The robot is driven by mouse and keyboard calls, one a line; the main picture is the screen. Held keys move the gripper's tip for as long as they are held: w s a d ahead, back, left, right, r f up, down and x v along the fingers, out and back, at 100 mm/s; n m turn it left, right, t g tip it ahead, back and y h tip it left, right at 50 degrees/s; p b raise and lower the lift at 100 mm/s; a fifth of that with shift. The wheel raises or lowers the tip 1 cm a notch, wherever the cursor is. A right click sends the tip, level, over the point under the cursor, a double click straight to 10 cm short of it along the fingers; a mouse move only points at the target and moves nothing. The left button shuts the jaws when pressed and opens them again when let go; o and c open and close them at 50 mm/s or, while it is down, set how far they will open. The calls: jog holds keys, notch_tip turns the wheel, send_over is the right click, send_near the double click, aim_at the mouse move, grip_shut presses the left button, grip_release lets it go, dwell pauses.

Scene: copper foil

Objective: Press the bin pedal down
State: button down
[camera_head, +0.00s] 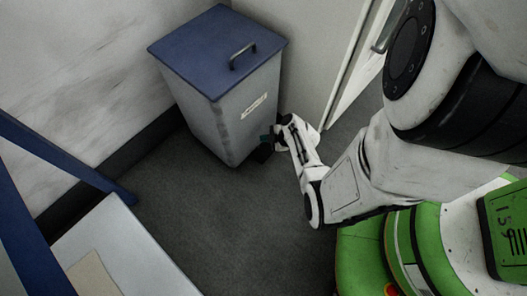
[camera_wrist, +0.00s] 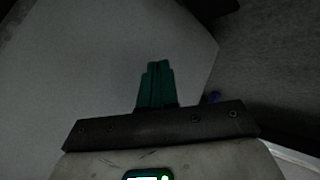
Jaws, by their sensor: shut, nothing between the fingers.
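The grey bin (camera_head: 225,115) with a blue lid (camera_head: 217,48) stands in the corner, its lid down. My gripper (camera_head: 266,138) is at the lower right of the bin's labelled front, close to it; I cannot tell whether it touches. Its teal fingers (camera_wrist: 158,66) are shut together and empty in the wrist view, with a pale surface, apparently the bin's, filling much of the picture. A dark shape (camera_head: 263,153) low at the bin's base, just below the fingers, may be the pedal.
A wall (camera_head: 75,80) is behind the bin on the left, and a pale door or panel with a handle (camera_head: 384,38) is to the right. A white table (camera_head: 120,255) with a blue frame is at the lower left. Dark floor (camera_head: 235,215) in the middle is clear.

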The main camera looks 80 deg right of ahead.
jog(key=b, duration=0.7)
send_over(265, 153)
notch_tip(265, 153, down, 8)
jog(key=shift+s+a+r, duration=0.1)
jog(key=shift+s, duration=0.05)
jog(key=shift+f+b, duration=0.3)
jog(key=shift+f, duration=0.2)
jog(key=shift+f, duration=0.15)
dwell(1.2)
jog(key=shift+f+b, duration=0.3)
jog(key=shift+b, duration=0.3)
jog(key=shift+f+b, duration=0.95)
jog(key=shift+b, duration=0.1)
dwell(0.9)
jog(key=shift+s+f, duration=0.1)
jog(key=shift+f, duration=0.4)
dwell(0.3)
jog(key=shift+r, duration=0.15)
jog(key=shift+r+p, duration=1.25)
jog(key=shift+r, duration=0.65)
